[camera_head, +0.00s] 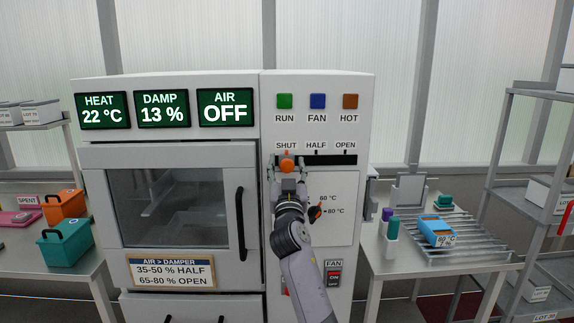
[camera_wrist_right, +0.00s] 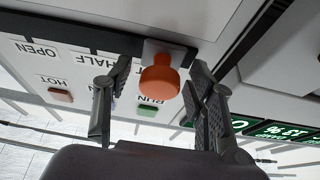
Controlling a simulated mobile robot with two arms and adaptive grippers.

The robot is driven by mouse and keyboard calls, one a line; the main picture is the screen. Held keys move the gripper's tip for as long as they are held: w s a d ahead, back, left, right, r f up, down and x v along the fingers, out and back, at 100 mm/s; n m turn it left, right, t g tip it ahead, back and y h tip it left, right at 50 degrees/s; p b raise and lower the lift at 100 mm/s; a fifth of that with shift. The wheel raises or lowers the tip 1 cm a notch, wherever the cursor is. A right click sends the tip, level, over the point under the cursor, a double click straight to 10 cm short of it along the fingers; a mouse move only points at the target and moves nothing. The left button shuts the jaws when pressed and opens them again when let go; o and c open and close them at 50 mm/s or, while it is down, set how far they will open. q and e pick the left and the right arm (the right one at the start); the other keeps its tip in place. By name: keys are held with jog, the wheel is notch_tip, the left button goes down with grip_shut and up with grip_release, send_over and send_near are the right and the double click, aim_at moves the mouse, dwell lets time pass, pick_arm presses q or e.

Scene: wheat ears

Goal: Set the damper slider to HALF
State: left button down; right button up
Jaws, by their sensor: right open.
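The damper slider's orange knob (camera_head: 287,161) sits near the SHUT end of its dark slot (camera_head: 330,160) on the white cabinet's control panel. The slot is labelled SHUT, HALF and OPEN. My right gripper (camera_head: 288,168) is at the knob, open. In the right wrist view, the orange knob (camera_wrist_right: 160,80) lies between the spread fingers of my right gripper (camera_wrist_right: 155,105), with gaps visible on both sides. The knob's grey base plate shows behind it. My left gripper is in neither view.
Green RUN (camera_head: 285,101), blue FAN (camera_head: 318,101) and brown HOT (camera_head: 350,101) buttons sit above the slot. A temperature dial (camera_head: 315,212) and a FAN switch (camera_head: 334,278) sit below. The screens read HEAT 22 °C, DAMP 13 %, AIR OFF. A door handle (camera_head: 241,223) stands to the left.

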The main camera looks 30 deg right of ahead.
jog(key=shift+c, duration=0.3)
grip_shut()
dwell(0.4)
